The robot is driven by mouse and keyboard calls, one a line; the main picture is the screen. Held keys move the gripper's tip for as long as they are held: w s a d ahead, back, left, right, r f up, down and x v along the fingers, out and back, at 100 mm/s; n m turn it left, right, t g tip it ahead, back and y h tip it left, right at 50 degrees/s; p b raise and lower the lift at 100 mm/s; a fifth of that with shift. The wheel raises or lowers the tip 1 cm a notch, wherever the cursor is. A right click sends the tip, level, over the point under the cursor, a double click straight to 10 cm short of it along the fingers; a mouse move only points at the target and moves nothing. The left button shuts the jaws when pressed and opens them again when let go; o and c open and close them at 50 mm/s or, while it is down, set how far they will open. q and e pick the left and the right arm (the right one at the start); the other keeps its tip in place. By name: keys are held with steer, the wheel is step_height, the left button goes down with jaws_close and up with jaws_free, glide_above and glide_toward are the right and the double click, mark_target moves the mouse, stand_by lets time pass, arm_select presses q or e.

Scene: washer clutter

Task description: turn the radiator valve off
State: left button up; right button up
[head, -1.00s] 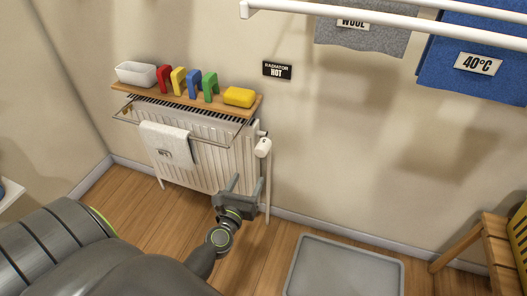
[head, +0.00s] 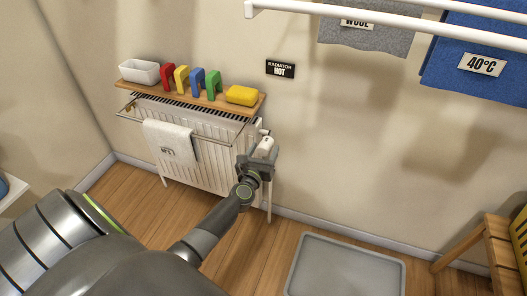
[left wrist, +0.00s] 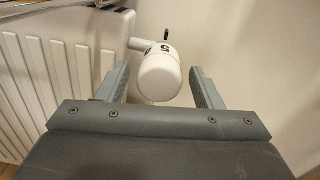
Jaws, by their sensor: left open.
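The radiator valve is a white knob (head: 265,145) at the right end of the white radiator (head: 212,160). In the left wrist view the knob (left wrist: 160,75) shows dark markings, partly a digit that looks like 5, and a small dark pointer above it. My left gripper (head: 257,160) is open, with one finger on each side of the knob in the left wrist view (left wrist: 158,88). A gap shows between the knob and each finger. I cannot tell how deep the knob sits between them. My right gripper is not in view.
A wooden shelf (head: 195,98) over the radiator holds a white tub, coloured arches and a yellow block. A white towel (head: 170,143) hangs on the front rail. A "RADIATOR HOT" sign (head: 280,69) is on the wall. A grey tray (head: 345,268) lies on the floor.

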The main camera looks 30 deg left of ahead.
arm_select(q)
steer(key=shift+c, duration=0.4)
steer(key=c, duration=0.9)
